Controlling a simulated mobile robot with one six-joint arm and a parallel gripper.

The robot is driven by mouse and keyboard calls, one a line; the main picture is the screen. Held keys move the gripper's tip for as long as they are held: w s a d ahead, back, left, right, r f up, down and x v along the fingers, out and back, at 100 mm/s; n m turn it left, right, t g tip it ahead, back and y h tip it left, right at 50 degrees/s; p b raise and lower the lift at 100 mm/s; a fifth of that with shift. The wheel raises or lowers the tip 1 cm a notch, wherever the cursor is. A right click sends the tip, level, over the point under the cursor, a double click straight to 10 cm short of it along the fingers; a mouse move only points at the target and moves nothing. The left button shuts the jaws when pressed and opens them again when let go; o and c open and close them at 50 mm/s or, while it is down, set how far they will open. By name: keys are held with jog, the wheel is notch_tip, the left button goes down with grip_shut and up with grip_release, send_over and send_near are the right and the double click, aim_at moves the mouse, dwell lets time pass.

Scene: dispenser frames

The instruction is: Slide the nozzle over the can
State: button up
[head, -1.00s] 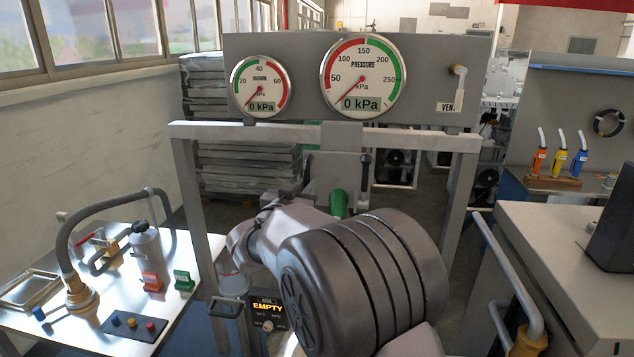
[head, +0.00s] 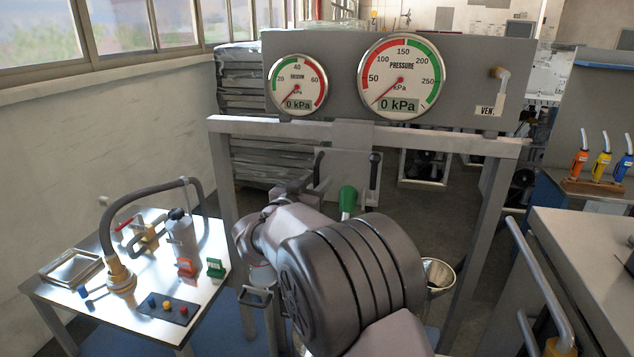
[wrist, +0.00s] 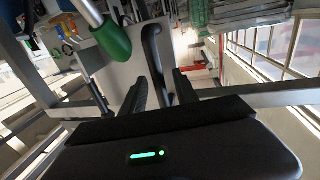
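A sliding carriage (head: 353,133) hangs on the frame's rail and has two upright black handles. My gripper (head: 298,186) is at the left handle (head: 319,166). A metal-rimmed can-like vessel (head: 440,270) shows low behind my arm, mostly hidden. The nozzle's outlet is hidden.
A metal table (head: 60,300) at left carries a hose, a grey canister (head: 182,238) and small coloured parts. Above the rail (head: 450,138), the gauges (head: 400,78) read 0 kPa. A grey counter (head: 590,250) with a rail stands close at right.

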jog(key=p+v, duration=0.1)
jog(key=v, duration=1.6)
jog(key=shift+s+a, duration=0.15)
